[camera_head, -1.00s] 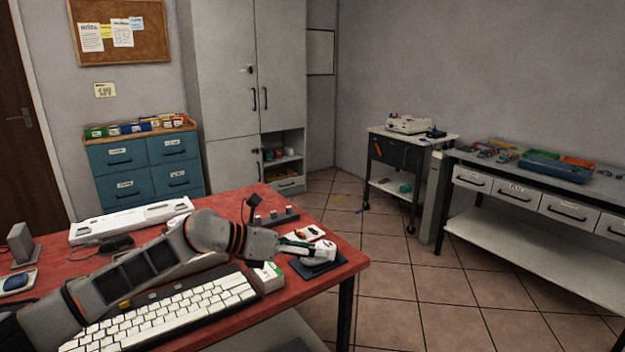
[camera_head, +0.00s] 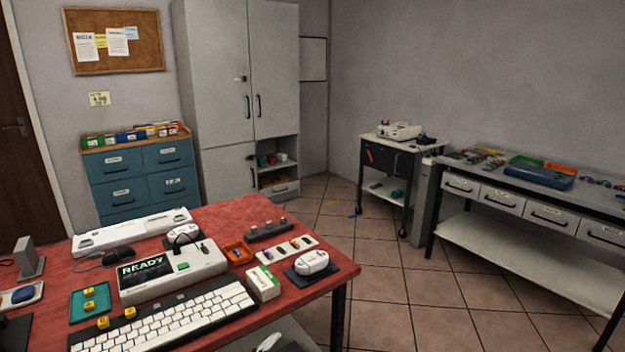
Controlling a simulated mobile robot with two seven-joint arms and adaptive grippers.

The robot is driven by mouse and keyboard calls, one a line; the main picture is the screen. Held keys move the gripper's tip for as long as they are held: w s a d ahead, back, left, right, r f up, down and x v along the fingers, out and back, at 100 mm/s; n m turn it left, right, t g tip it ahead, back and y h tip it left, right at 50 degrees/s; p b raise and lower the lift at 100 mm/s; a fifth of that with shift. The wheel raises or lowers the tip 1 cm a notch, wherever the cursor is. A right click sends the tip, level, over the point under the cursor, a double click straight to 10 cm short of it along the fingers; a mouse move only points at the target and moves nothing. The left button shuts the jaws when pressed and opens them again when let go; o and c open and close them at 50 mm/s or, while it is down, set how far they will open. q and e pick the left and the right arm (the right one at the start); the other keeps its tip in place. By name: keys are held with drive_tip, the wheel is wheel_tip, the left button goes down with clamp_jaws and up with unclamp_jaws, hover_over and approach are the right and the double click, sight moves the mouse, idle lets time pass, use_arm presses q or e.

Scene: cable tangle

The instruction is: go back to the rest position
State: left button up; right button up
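Neither of my grippers can be made out in the head view. A beige device (camera_head: 205,262) on the table has a screen (camera_head: 145,273) showing READY in green. A small pale shape (camera_head: 268,342) shows at the bottom edge; I cannot tell what it is.
A white keyboard (camera_head: 175,322), a small white box (camera_head: 264,284), an orange tray (camera_head: 238,253) and a green tray (camera_head: 91,303) are on the table. A grey workbench (camera_head: 500,238) and a trolley (camera_head: 388,160) stand right.

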use_arm(q)
drive_tip(key=s+a+f+n+g+y, duration=0.1)
drive_tip(key=s+a+f+n+y, duration=0.1)
drive_tip(key=s+a+f+n, duration=0.2)
drive_tip(key=s+a+f+n+g+y+p, duration=0.1)
drive_tip(key=s+a+f+n+g+y, duration=0.1)
drive_tip(key=s+a+f+n, duration=0.2)
drive_tip(key=s+a+f+n+g+y+p, duration=0.1)
drive_tip(key=s+a+f+n+g+y, duration=0.1)
drive_tip(key=s+f, duration=0.7)
drive_tip(key=s+a+n+y, duration=0.1)
drive_tip(key=s+a+n, duration=0.1)
drive_tip(key=s, duration=0.4)
drive_tip(key=shift+a, duration=0.9)
